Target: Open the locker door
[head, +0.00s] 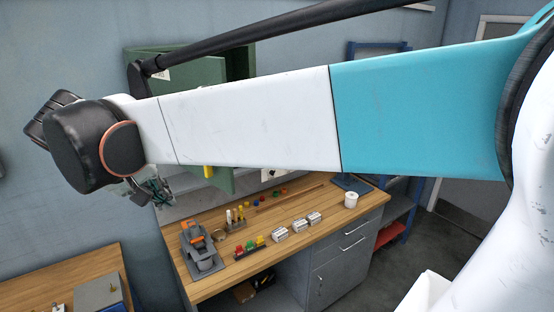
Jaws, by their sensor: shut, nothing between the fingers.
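The green locker (242,66) is on the back wall, with my arm across its middle. Its green door (202,76) stands at an angle out from the body, swung toward the left, and a dark gap shows beside it. A pale label is on the door's upper left part. A yellow handle (208,171) shows just below my arm, near the door's lower part. My gripper (154,192) is at the left, below my black wrist, left of the handle and apart from it in the picture. It is shut and empty; my wrist partly hides it.
Below is a wooden workbench (330,212) with a grey vise-like tool (200,250), coloured pieces, metal blocks (299,226) and a white cup (351,200). Another wooden table (60,292) is at lower left. A blue rack (405,205) and grey room door stand at right.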

